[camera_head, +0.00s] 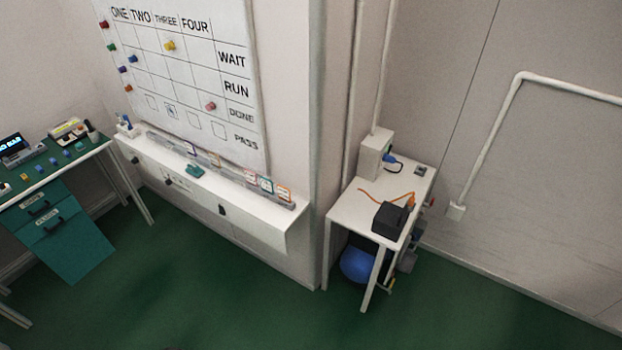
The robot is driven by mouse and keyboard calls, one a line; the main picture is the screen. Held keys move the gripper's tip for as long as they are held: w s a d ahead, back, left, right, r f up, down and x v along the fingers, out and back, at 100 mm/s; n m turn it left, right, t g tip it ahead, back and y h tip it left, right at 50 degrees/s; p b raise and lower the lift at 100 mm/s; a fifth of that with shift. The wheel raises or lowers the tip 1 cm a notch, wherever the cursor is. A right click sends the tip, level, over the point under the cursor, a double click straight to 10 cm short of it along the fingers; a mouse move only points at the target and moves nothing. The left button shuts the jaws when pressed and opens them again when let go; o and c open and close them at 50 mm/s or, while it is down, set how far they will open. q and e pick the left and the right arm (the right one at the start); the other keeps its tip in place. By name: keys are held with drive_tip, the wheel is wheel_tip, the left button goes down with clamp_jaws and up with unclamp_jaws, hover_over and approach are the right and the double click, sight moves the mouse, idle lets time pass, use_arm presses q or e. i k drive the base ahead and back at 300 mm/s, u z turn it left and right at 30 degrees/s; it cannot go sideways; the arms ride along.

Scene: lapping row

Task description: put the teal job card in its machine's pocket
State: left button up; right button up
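A small card with a teal edge (266,185) stands in the clear rail (225,170) on top of the long white cabinet, below the whiteboard. An orange-edged card (284,192) stands to its right and a reddish-edged card (250,177) to its left. A purple-edged card (190,148) stands farther left in the rail. The print on the cards is too small to read. I cannot make out any machine pocket for certain. Neither of my grippers is in view.
A teal object (195,170) lies on the white cabinet (240,208). The whiteboard (190,85) holds several coloured magnets. A green-topped bench (45,176) with drawers is at left. A white table (350,212) with a black box (390,220) is at right. The green floor (210,290) in front is clear.

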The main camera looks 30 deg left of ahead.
sight(267, 218)
drive_tip(key=z, duration=0.15)
drive_tip(key=i, duration=0.65)
drive_tip(key=u, duration=0.6)
drive_tip(key=i, duration=0.75)
drive_tip(key=u, duration=0.75)
